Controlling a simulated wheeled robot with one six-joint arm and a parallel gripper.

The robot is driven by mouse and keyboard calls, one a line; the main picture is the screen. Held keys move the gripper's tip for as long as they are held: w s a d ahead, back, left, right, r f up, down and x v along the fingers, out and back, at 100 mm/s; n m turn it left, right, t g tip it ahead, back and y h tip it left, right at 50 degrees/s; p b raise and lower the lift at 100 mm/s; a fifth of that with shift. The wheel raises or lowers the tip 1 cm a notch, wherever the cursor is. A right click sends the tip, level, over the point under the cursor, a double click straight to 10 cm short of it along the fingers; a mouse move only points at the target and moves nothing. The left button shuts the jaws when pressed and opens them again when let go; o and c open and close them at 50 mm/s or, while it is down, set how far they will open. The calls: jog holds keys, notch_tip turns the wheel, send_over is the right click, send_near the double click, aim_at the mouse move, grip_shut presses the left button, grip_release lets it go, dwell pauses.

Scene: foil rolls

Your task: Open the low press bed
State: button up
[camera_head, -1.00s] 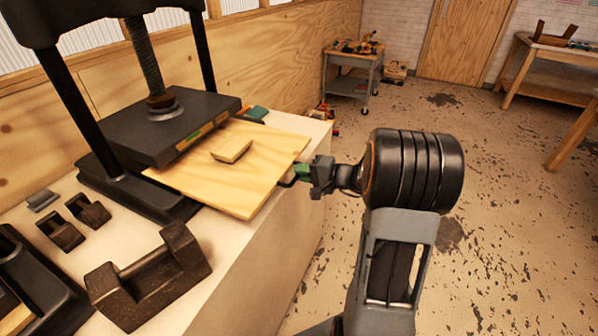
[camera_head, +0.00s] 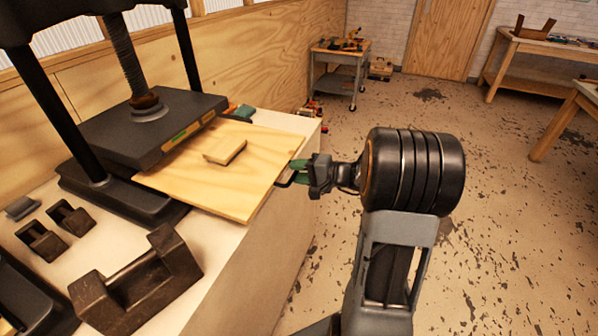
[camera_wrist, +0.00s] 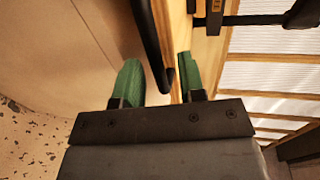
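The press bed is a flat pale wooden board (camera_head: 205,190) that sticks out from under the dark press plate (camera_head: 145,125). A small wooden block (camera_head: 224,150) lies on it. My gripper (camera_head: 297,171) is at the board's right-hand outer edge, its green fingers partly hidden there. In the wrist view my gripper (camera_wrist: 158,78) has its fingers apart. The end of a dark bar-like handle (camera_wrist: 151,45) along the board's edge lies between them. It is close to the right finger, with a gap to the left finger. I cannot tell whether it touches.
A dark heavy weight with a handle (camera_head: 140,285) and two smaller ones stand on the pale bench top (camera_head: 215,240), left of the board. Press posts rise behind. The speckled floor (camera_head: 500,240) to the right is open. A grey cart (camera_head: 338,72) and wooden tables stand farther back.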

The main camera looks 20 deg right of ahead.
jog(key=b+v, duration=0.1)
jog(key=v, duration=1.2)
jog(key=shift+s+d, duration=0.3)
jog(key=shift+r, duration=0.1)
jog(key=s+a+f+g+h+p, duration=0.2)
jog(key=s+a+f+g+h, duration=0.35)
jog(key=f+g, duration=0.2)
jog(key=s+a+r+n+h+p, duration=0.3)
jog(key=a+r+n, duration=0.6)
jog(key=a, duration=0.3)
jog(key=shift+s+a+r+h+p, duration=0.2)
jog(key=shift+r+h+p, duration=0.3)
jog(key=shift+h, duration=0.65)
